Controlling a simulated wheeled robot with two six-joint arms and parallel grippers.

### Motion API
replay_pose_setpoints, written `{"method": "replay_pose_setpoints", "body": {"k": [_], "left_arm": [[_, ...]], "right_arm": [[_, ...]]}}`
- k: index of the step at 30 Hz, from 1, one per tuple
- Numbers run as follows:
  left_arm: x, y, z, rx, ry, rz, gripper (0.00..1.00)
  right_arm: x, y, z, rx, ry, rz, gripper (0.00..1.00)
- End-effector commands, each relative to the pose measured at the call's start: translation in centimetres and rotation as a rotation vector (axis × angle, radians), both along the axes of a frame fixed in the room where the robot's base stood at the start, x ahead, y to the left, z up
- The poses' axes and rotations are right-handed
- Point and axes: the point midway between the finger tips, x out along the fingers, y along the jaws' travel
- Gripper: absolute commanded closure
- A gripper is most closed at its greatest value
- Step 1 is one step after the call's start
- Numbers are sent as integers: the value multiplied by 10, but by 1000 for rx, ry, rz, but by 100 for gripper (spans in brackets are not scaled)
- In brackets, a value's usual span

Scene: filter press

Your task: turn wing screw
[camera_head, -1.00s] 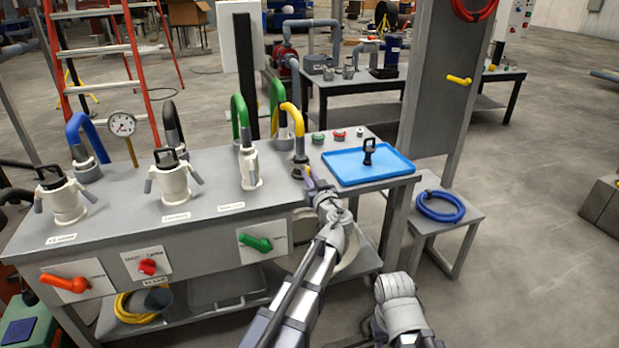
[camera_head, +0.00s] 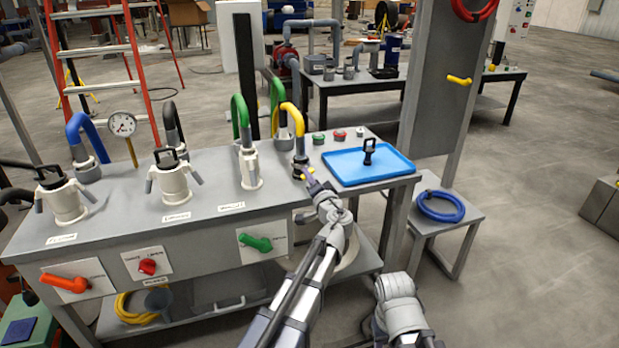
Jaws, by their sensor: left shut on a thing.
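The left gripper (camera_head: 303,175) reaches up to the right part of the grey bench, at the foot of the yellow curved pipe (camera_head: 291,115). It is shut at the dark fitting (camera_head: 300,158) below that pipe. A small yellow part shows between the fingers; I take it for the wing screw, though it is mostly hidden and its angle cannot be told. The right gripper is not visible; only part of my right arm shows at the bottom.
The grey bench (camera_head: 110,219) also bears white housings (camera_head: 174,182), a gauge (camera_head: 122,124) and a blue tray (camera_head: 351,176) with a black-handled part (camera_head: 369,151). A side table with a blue hose coil (camera_head: 440,206) stands to the right. Open floor lies farther right.

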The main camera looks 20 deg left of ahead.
Motion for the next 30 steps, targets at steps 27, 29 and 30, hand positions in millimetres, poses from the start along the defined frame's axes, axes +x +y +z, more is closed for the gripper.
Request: {"method": "replay_pose_setpoints", "body": {"k": [27, 29, 30], "left_arm": [[1, 0, 0, 722, 487, -1, 100], [1, 0, 0, 770, 520, -1, 100], [1, 0, 0, 801, 541, -1, 100]], "right_arm": [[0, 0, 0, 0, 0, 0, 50], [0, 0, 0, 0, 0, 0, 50], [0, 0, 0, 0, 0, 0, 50]]}}
